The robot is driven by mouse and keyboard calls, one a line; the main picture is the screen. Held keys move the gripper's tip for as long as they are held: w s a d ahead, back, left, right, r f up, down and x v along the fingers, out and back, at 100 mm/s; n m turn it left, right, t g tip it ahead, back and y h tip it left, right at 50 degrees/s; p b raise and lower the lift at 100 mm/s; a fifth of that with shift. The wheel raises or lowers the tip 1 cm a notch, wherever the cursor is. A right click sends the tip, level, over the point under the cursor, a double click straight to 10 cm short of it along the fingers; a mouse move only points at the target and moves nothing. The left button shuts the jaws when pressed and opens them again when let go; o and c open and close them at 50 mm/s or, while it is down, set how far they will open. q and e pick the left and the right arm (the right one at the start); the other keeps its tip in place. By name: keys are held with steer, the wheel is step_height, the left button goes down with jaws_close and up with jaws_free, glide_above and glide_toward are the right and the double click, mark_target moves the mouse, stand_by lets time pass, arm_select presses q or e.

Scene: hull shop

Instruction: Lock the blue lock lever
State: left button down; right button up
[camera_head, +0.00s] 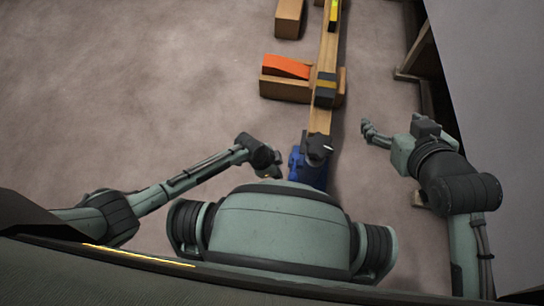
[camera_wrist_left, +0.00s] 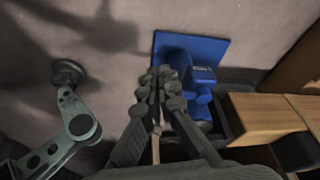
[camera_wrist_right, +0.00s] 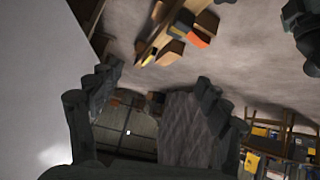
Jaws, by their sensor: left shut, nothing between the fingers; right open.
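The blue lock device (camera_head: 306,172), with a dark block on top, sits at the near end of a long wooden beam. It also shows in the left wrist view as a flat blue plate (camera_wrist_left: 218,50) with raised blue parts (camera_wrist_left: 203,76) on it. I cannot tell which part is the lever. My left gripper (camera_head: 275,172) is just left of the device; in the left wrist view its closed fingers (camera_wrist_left: 160,78) overlap the blue plate, and contact cannot be judged. My right gripper (camera_head: 367,131) is open and empty, right of the beam; its fingers (camera_wrist_right: 155,95) are spread in the right wrist view.
The wooden beam (camera_head: 321,122) runs away from me, with dark and yellow fittings. An orange wedge (camera_head: 286,67) lies on a wooden block (camera_head: 284,88) beside it. Another wooden block (camera_head: 289,18) stands farther off. A grey wall rises at right. The floor at left is clear.

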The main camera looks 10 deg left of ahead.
arm_select(q)
steer(key=shift+w+d, duration=0.15)
steer(key=shift+w, duration=0.45)
arm_select(e)
steer(key=shift+f, duration=0.25)
